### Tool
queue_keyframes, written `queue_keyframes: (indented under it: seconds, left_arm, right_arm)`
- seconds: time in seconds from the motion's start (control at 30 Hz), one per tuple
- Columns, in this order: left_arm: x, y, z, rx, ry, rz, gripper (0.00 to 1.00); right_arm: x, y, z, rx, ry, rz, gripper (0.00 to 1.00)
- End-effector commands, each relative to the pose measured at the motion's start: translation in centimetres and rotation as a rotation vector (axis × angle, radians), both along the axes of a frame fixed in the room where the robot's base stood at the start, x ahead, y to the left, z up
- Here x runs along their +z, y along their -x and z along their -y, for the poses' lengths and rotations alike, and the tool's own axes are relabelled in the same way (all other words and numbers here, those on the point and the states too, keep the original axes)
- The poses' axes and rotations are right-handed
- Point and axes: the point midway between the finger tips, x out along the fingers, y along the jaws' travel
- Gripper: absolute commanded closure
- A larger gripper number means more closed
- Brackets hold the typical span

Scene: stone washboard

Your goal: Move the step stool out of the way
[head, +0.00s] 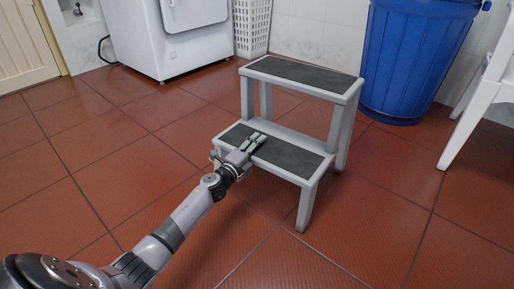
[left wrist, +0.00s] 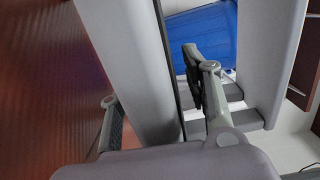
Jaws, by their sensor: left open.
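The step stool (head: 300,72) stands upright on the tiled floor, light grey with two steps and dark tread pads. My left gripper (head: 252,146) is at the left front part of its lower step, with its fingers apart. In the left wrist view, a pale board of the stool (left wrist: 122,60) runs between the two fingers of my left gripper (left wrist: 155,105). One finger is on each side of the board; I cannot tell whether either touches it. My right gripper is not in view.
A blue bin (head: 415,60) stands close behind the stool at the right. A white chair-like piece (head: 480,105) is at the right edge. A white appliance (head: 175,35) and a white basket (head: 252,27) stand at the back. The left floor is clear.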

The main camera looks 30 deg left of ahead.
Motion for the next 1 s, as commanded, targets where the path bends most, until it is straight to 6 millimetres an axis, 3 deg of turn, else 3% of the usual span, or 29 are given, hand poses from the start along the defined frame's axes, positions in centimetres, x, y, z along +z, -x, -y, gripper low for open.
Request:
queue_keyframes:
  seconds: [0.33,0.8,1.0]
  left_arm:
    - [0.0,1.0,-0.2,0.001,-0.002,0.000,0.56]
    - [-0.1,9.8,-0.7,0.000,0.001,-0.002,0.56]
    - [0.0,11.7,-0.8,0.000,0.000,-0.001,0.56]
  right_arm:
    - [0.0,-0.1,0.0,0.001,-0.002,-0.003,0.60]
    - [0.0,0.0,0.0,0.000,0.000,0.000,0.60]
    - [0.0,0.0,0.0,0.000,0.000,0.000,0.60]
